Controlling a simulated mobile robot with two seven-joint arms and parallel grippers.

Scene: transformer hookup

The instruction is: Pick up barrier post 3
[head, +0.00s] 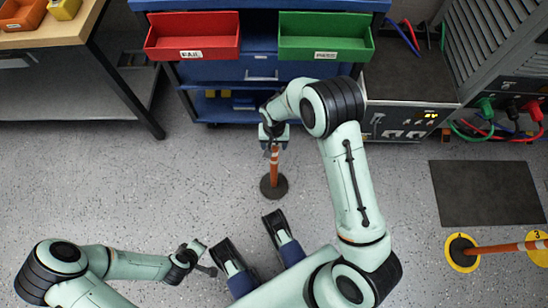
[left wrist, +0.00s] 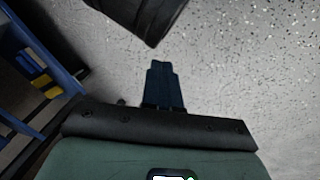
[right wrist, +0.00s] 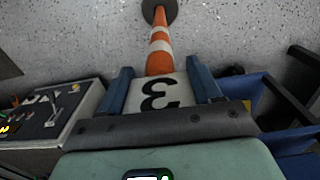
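Barrier post 3 (head: 274,165) is an orange and white striped post on a round dark base. It stands upright in front of the blue workbench, and I see no clear gap between base and floor. In the right wrist view its wide white top part (right wrist: 160,95) carries a black "3". My right gripper (head: 273,143) is at the post's top, its blue fingers (right wrist: 160,82) on both sides of the white part with no visible gap, so it looks shut on it. My left gripper (head: 205,262) is shut and empty, low left; its fingers (left wrist: 163,85) lie together.
Red (head: 193,38) and green (head: 325,38) bins sit on the blue workbench (head: 262,70) behind the post. Another striped post (head: 500,247) stands at right, beside a yellow floor marker "3" (head: 538,236). A dark mat (head: 487,192) lies behind it. Open floor is left of the post.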

